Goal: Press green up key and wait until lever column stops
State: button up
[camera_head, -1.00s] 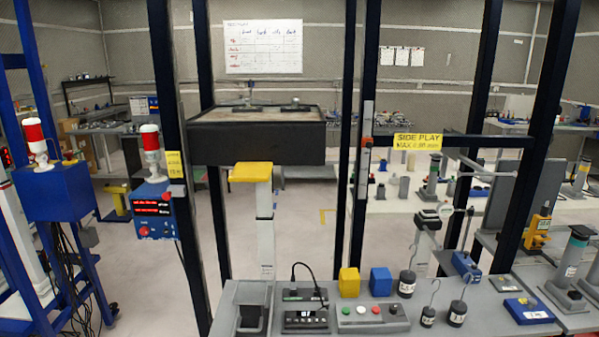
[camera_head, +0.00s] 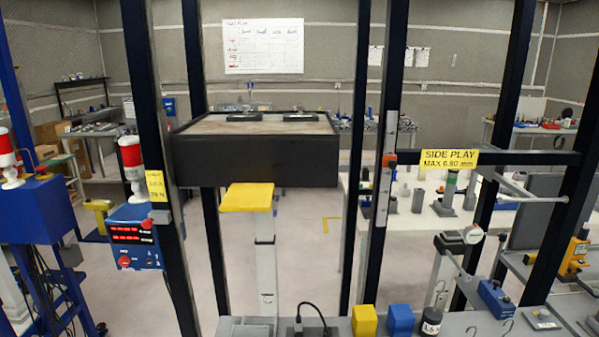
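A white column with a yellow flat top (camera_head: 247,197) stands upright in the middle, beneath a large black-sided tray (camera_head: 256,160). I cannot tell from this view whether the yellow top touches the tray's underside. The key box with the green key is below the picture's lower edge and hidden now. My gripper is not in view.
Dark upright posts (camera_head: 375,160) frame the bench. A yellow block (camera_head: 364,321), a blue block (camera_head: 400,321) and a dark weight (camera_head: 431,322) stand on the grey bench. A blue box with red displays (camera_head: 136,237) is at left. A yellow sign (camera_head: 449,160) reads SIDE PLAY.

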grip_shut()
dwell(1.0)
